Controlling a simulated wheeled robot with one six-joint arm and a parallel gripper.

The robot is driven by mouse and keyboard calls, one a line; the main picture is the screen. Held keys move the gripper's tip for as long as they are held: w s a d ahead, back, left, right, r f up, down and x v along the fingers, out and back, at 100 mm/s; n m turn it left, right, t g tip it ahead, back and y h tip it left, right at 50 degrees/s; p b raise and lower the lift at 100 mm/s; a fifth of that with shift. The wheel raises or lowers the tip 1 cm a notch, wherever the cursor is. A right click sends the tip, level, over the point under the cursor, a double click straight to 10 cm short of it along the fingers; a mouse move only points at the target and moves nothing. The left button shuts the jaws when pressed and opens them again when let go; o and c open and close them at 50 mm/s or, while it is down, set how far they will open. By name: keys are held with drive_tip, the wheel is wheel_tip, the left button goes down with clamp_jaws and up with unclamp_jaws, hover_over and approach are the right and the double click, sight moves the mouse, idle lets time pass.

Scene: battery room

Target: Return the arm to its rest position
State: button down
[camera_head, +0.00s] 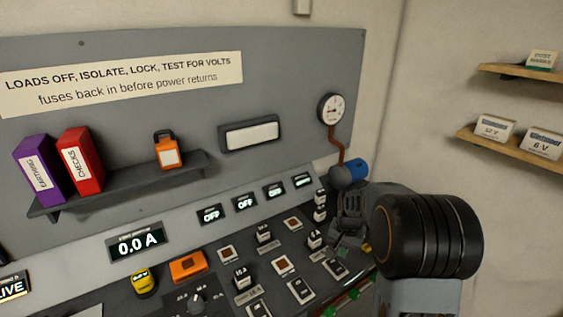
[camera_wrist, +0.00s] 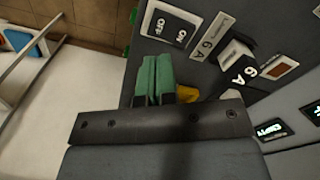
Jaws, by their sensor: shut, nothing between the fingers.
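My arm (camera_head: 425,240) reaches in from the right of the head view, over the right end of the sloped control panel. My gripper (camera_head: 347,248) is small and partly hidden there, close to the panel's switches. In the wrist view my gripper (camera_wrist: 156,78) shows two green fingers side by side, shut with nothing between them. The fingers lie beside a black ON/OFF rocker switch (camera_wrist: 168,26) and a fuse block marked 6 A (camera_wrist: 236,64). I cannot tell whether the fingers touch the panel. A small yellow thing (camera_wrist: 186,93) shows just behind the fingers.
The control panel (camera_head: 215,240) holds several switches, fuses and displays. A shelf (camera_head: 120,190) carries a purple binder (camera_head: 38,168), a red binder (camera_head: 80,160) and an orange padlock (camera_head: 167,150). Wall shelves (camera_head: 510,144) are at right.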

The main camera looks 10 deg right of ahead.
drive_tip(key=shift+s+f+n, duration=0.2)
drive_tip(key=shift+s+n, duration=0.1)
drive_tip(key=shift+n, duration=0.1)
drive_tip(key=s+a+r+n+t, duration=0.2)
drive_tip(key=s+a+r+n, duration=0.1)
drive_tip(key=s+r, duration=0.3)
drive_tip(key=s+a+r+n+t, duration=0.2)
drive_tip(key=s+a+r, duration=0.4)
drive_tip(key=s, duration=0.3)
drive_tip(key=shift+s+r+n, duration=0.25)
drive_tip(key=shift+r+n, duration=0.3)
drive_tip(key=shift+n, duration=0.05)
drive_tip(key=shift+a, duration=0.15)
